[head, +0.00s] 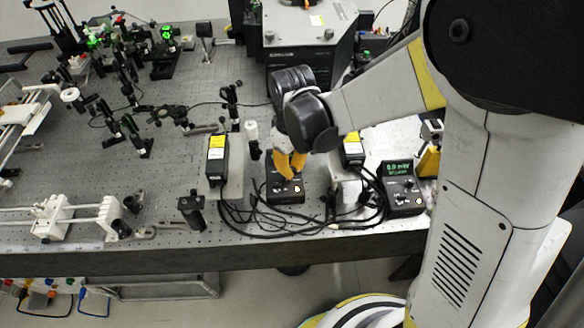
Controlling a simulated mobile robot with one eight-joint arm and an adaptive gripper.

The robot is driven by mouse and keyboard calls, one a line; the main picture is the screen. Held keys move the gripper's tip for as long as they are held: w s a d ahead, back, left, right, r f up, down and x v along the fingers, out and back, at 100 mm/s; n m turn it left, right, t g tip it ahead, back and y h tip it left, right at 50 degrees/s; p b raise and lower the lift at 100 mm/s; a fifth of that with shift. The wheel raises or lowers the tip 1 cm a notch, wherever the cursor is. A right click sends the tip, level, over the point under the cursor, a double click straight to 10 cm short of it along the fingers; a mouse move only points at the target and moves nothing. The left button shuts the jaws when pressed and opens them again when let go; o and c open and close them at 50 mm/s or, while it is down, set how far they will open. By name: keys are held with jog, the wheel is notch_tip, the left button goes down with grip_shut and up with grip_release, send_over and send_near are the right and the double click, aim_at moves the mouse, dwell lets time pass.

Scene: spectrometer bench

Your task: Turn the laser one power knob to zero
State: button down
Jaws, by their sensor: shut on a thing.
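My gripper (287,176) with orange fingers points down at a small black control box (286,197) near the front of the bench. Its fingertips are shut at the top of this box, on what appears to be its knob. The fingers hide the knob and the box's display, so I cannot read a value or the knob's angle. A second black control box (404,209) stands to the right with a lit green display (399,169) that seems to read 0.0 mW. I cannot read a label telling which box is laser one.
Black lasers with yellow labels stand left (216,160) and right (353,150) of my gripper. Black cables (300,221) lie looped along the front. A dark post (191,208) stands at left. Optics crowd the back left; perforated bench top (165,190) is clear at mid-left.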

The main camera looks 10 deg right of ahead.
aim_at(292, 169)
dwell(0.3)
jog(key=c, duration=1.4)
grip_release()
notch_tip(292, 169, up, 12)
jog(key=s+d+m+t, duration=0.2)
jog(key=s+d, duration=0.1)
jog(key=d, duration=0.1)
jog(key=s+d+m+t+b, duration=0.1)
jog(key=s+d+m+t, duration=0.1)
jog(key=s+d+m, duration=0.1)
jog(key=s+d+r+m+t+b, duration=0.1)
jog(key=s+d+m+t, duration=0.2)
jog(key=d, duration=0.3)
jog(key=shift+s+d+r, duration=0.1)
jog(key=shift+s+d, duration=0.05)
jog(key=shift+s, duration=0.75)
